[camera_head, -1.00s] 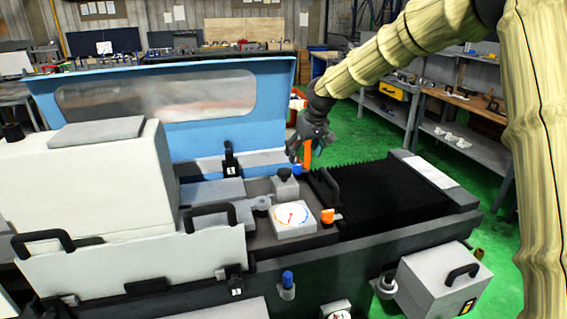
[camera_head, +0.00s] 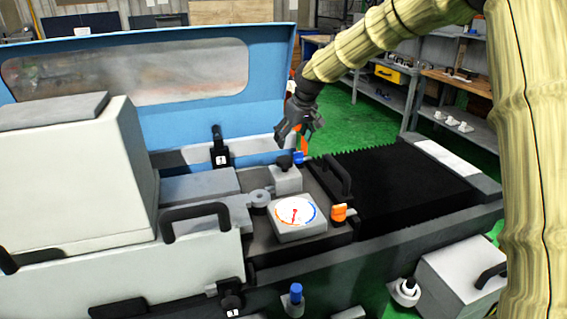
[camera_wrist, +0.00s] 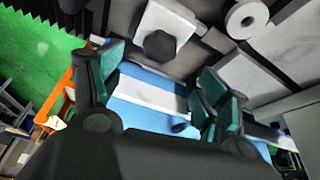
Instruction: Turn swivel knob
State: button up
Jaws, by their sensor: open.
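A dark knob (camera_head: 284,162) sits on top of a small grey block (camera_head: 286,180) on the grinder bed, behind the white dial gauge (camera_head: 298,216). In the wrist view the knob (camera_wrist: 160,45) looks dark and faceted on its pale block (camera_wrist: 150,22), beyond the gap between the fingers. My gripper (camera_head: 292,143) is open and empty, pointing down just above and slightly behind the knob. I see no contact, but the exact gap cannot be told. Green finger pads show in the wrist view (camera_wrist: 158,95).
An orange knob (camera_head: 339,212) and a black handle (camera_head: 339,176) stand right of the block. A blue hinged cover (camera_head: 150,95) rises behind. The ribbed black bellows (camera_head: 400,190) lie to the right, and a pale housing (camera_head: 75,180) to the left.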

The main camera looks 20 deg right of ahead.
aim_at(286, 159)
jog(key=shift+p+x, duration=1.2)
jog(key=shift+x, duration=4.2)
jog(key=c, duration=1)
jog(key=shift+r+n, duration=0.1)
jog(key=shift+n, duration=0.2)
